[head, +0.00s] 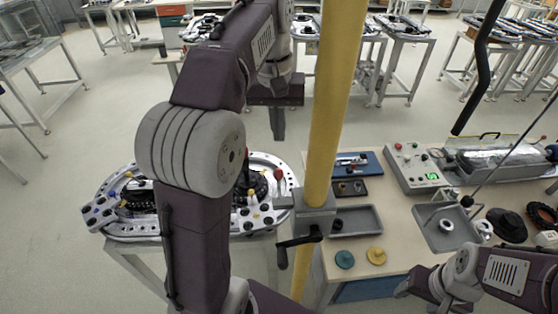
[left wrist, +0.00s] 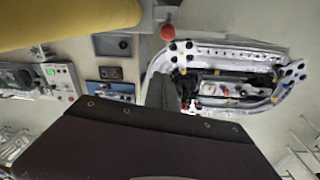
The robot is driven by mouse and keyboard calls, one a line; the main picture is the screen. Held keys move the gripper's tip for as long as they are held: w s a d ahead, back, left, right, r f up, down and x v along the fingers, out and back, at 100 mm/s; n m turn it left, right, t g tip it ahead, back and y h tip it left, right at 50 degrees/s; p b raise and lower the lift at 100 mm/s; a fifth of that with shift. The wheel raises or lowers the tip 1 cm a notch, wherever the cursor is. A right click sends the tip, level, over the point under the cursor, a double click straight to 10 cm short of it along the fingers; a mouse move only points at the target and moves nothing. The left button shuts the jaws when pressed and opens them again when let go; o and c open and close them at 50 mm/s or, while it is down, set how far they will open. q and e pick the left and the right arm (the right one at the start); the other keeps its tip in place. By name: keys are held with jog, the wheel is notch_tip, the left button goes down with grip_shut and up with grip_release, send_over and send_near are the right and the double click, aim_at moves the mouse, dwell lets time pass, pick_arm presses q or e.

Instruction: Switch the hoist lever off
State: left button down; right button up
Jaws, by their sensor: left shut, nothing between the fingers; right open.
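A black crank-shaped lever (head: 296,246) sits on a grey bracket low on the yellow post (head: 325,120); I take it to be the hoist lever. Its on or off setting cannot be read. My left gripper (head: 277,124) hangs fingers-down left of the post, well above and apart from the lever. Its fingers are together and empty, and they also show in the left wrist view (left wrist: 162,92). The post crosses the upper left of that view; the lever cannot be made out there. My right gripper (head: 408,288) is at the lower right, open, seen edge-on and away from the lever.
Right of the post, a bench (head: 325,262) holds a grey tray (head: 360,219), yellow and green discs, and a control box (head: 413,166).

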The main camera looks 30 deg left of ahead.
aim_at(279, 183)
pick_arm(q)
jog(key=s+d+f, duration=0.1)
jog(key=s+f, duration=0.2)
jog(key=f, duration=0.3)
jog(key=shift+d, duration=0.4)
jog(key=shift+s, duration=0.1)
